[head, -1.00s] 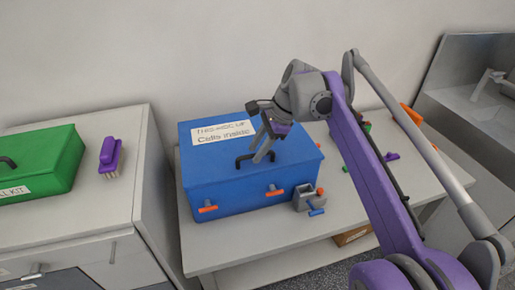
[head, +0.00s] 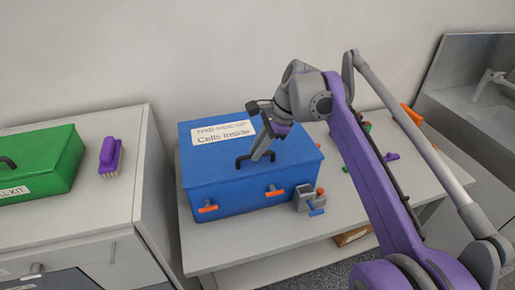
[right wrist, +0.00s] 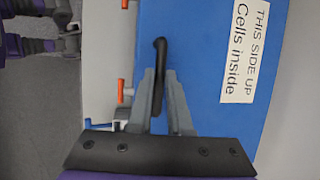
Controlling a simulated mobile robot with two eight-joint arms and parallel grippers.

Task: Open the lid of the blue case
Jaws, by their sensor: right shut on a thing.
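The blue case (head: 225,183) stands on the grey table with its lid down. A white label (head: 223,132) on the lid reads "Cells inside", and a black handle (head: 243,161) rises from the lid. Two orange latches show on its front, one at the left (head: 208,209) and one at the right (head: 274,192). My right gripper (head: 259,156) is at the handle. In the right wrist view its fingers (right wrist: 160,100) are shut on the handle (right wrist: 160,60), one on each side.
A grey device with a blue lever (head: 309,199) stands close to the case's front right corner. A green case (head: 45,165) and a purple brush (head: 110,157) are on the left cabinet. Small coloured parts lie right of the case, and a sink (head: 490,95) is far right.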

